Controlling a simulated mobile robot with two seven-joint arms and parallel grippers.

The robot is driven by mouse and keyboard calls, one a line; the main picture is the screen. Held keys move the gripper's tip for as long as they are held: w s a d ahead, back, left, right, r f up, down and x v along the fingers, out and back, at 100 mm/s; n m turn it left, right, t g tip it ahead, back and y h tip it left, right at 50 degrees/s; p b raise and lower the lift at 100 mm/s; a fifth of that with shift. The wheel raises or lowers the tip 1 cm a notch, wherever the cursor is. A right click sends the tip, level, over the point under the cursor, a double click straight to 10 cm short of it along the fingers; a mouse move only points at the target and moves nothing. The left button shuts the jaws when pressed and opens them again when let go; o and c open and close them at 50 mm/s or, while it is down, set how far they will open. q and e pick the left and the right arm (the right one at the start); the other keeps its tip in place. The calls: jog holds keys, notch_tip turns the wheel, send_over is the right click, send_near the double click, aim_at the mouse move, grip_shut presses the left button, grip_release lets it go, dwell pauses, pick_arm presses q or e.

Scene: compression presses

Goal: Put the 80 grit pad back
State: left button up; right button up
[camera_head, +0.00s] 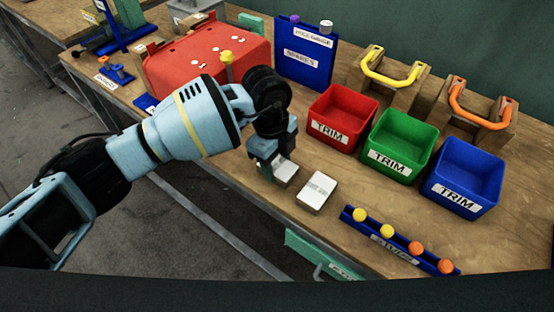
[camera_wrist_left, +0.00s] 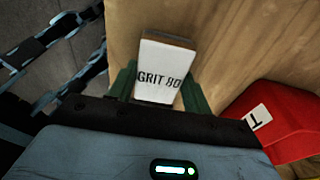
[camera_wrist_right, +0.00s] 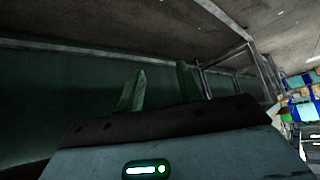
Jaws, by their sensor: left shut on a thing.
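The 80 grit pad (camera_wrist_left: 162,60) is a white-faced block marked GRIT 80 in the left wrist view. It sits between the green fingers of my left gripper (camera_wrist_left: 160,92), which is shut on it. In the head view the gripper (camera_head: 272,165) points down at the table's front edge, with the pad's pale face (camera_head: 285,174) partly showing. I cannot tell whether the pad touches the table. A second pale pad (camera_head: 317,191) lies just right of it, its label too small to read. My right gripper (camera_wrist_right: 160,82) is open and empty in the right wrist view.
Red (camera_head: 341,117), green (camera_head: 400,147) and blue (camera_head: 465,178) TRIM bins stand right of the gripper. A blue rack (camera_head: 398,244) with yellow and orange knobs lies at the front edge. A red case (camera_head: 205,65) and a blue board (camera_head: 305,55) stand behind.

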pick_arm(q)
jog(key=o, duration=0.9)
jog(key=shift+o, duration=0.2)
notch_tip(320, 180, up, 12)
jog(key=a, duration=0.1)
jog(key=shift+w+p, duration=0.4)
